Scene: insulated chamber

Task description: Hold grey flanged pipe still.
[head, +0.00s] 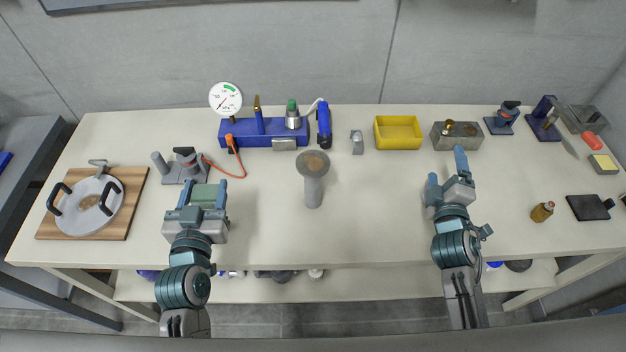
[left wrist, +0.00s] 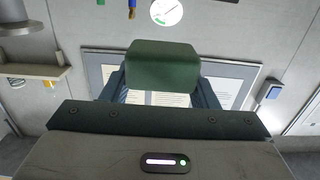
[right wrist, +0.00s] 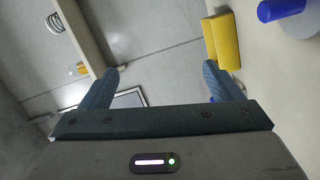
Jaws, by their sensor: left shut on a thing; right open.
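The grey flanged pipe (head: 313,190) stands upright on the bench near the middle in the head view, with its wide round flange on top. Neither gripper touches it. My left gripper (head: 208,188) is to the left of the pipe and shut on a green block (head: 204,195). The green block also shows between the fingers in the left wrist view (left wrist: 162,68). My right gripper (head: 446,167) is to the right of the pipe, open and empty. Its spread fingers show in the right wrist view (right wrist: 165,85).
A blue station (head: 262,133) with a round gauge (head: 225,99) stands behind the pipe. A yellow bin (head: 398,146) and a grey block with fittings (head: 457,142) are at the back right. A pan (head: 90,212) on a wooden board is at far left. Bench beside the pipe is clear.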

